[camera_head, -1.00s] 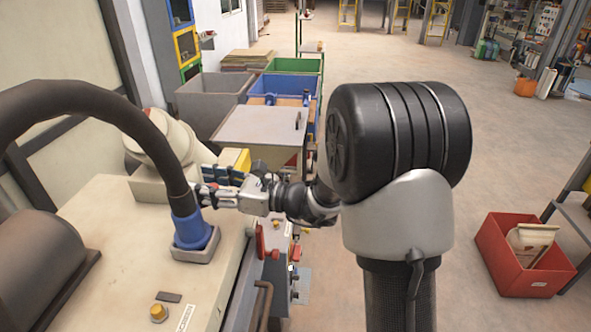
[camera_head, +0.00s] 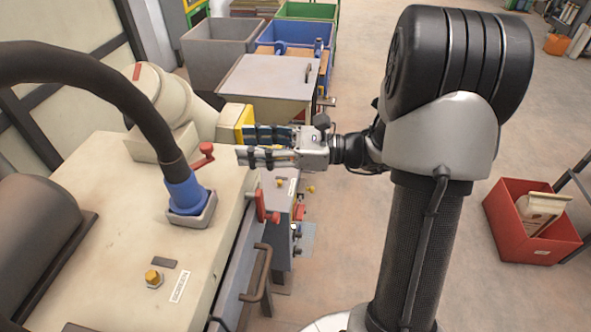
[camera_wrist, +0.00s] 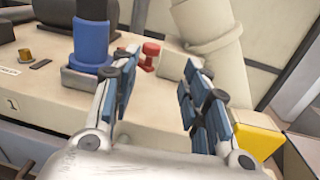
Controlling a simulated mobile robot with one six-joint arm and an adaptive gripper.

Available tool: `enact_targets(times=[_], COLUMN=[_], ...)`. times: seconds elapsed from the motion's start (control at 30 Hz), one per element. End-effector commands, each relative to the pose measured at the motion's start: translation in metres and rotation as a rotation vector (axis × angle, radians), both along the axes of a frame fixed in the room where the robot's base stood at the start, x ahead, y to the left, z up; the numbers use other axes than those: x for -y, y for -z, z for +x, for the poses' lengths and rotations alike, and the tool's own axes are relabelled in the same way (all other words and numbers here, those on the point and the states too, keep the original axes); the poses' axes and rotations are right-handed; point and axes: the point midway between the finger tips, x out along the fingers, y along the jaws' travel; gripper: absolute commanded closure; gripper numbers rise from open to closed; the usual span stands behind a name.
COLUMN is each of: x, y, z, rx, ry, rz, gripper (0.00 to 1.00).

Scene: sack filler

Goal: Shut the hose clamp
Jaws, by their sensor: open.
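A dark hose (camera_head: 120,95) curves down into a blue cuff (camera_head: 186,194), seated in a grey square collar on the cream machine top. A red lever (camera_head: 204,156), which looks like the hose clamp's handle, sticks out beside the cuff on its far right side. In the wrist view the blue cuff (camera_wrist: 90,42) is at the upper left and the red lever (camera_wrist: 150,54) shows between the fingertips, beyond them. My gripper (camera_head: 242,146) is open and empty, to the right of the lever and apart from it. Where the lever joins the clamp is hard to see.
A yellow-ended cream pipe or housing (camera_head: 232,122) stands just behind my gripper. Another red handle (camera_head: 263,206) is on the machine's front edge. A yellow button (camera_head: 153,278) sits on the near top. Bins stand behind; a red crate (camera_head: 505,226) is on the floor right.

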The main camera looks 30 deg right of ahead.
Motion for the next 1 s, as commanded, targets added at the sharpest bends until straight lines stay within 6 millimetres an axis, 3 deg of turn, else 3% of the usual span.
enact_targets(times=[0.27, 0.6, 1.0], x=[0.050, -0.014, -0.067], y=[0.000, 0.006, 0.026], z=[-0.030, -0.063, -0.121], rx=[0.000, 0.041, 0.148], ry=[0.006, -0.209, -0.480], rz=[0.000, -0.247, -0.594], gripper=[0.58, 0.58, 0.58])
